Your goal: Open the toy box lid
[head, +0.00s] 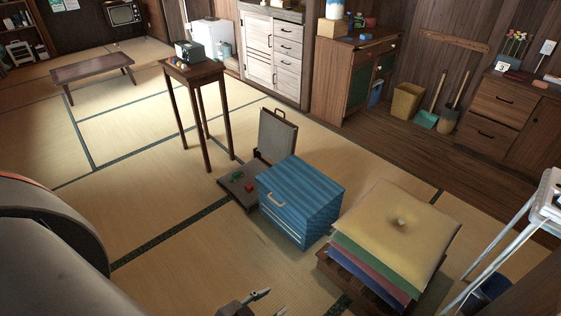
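The toy box (301,207) is a blue striped box on the tatami near the middle of the head view. Its top looks shut, and a pale handle (274,198) is on its left-facing side. A light line runs along the lower part of that side. My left gripper (272,303) is at the bottom edge, nearer the camera than the box and apart from it. Its two fingertips are spread with nothing visible between them; the rest is partly cut off by the frame. My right gripper is not in view.
Stacked cushions (395,228) are close on the right. A tall stand (194,71) is behind.

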